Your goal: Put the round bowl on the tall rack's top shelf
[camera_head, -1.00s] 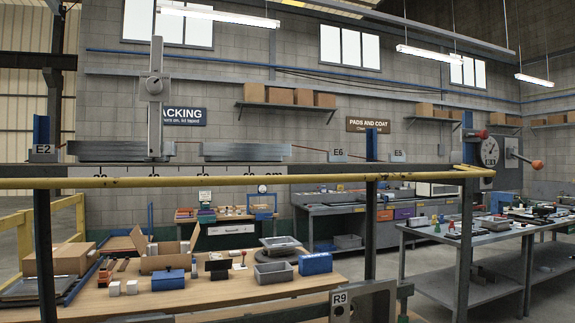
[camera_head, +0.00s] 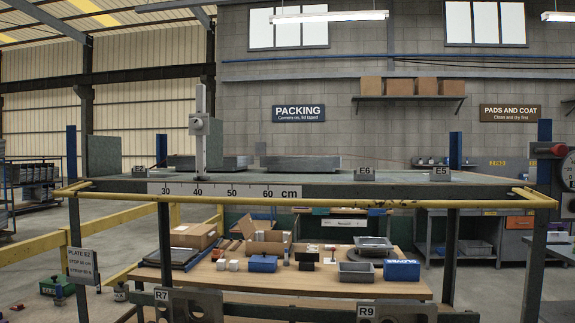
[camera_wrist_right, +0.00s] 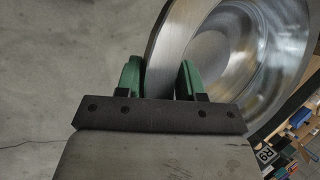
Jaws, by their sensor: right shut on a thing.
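The round bowl (camera_wrist_right: 171,48) is shiny metal and shows large in the right wrist view, tilted on its side with its rim between the fingers. My right gripper (camera_wrist_right: 163,80) has green fingertips, one on each side of the bowl's wall, and is shut on it. The bowl's right part runs out of the frame. Neither gripper nor the bowl shows in the head view. My left gripper is not in view. I cannot pick out a tall rack with a top shelf for certain in these frames.
A raised grey deck with a centimetre scale (camera_head: 224,190) and a yellow rail (camera_head: 330,202) crosses the head view. Grey plates marked R7 (camera_head: 190,306) and R9 (camera_head: 396,311) stand in front. A wooden table (camera_head: 320,285) behind holds boxes, a blue case (camera_head: 263,264) and a grey tray (camera_head: 357,272).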

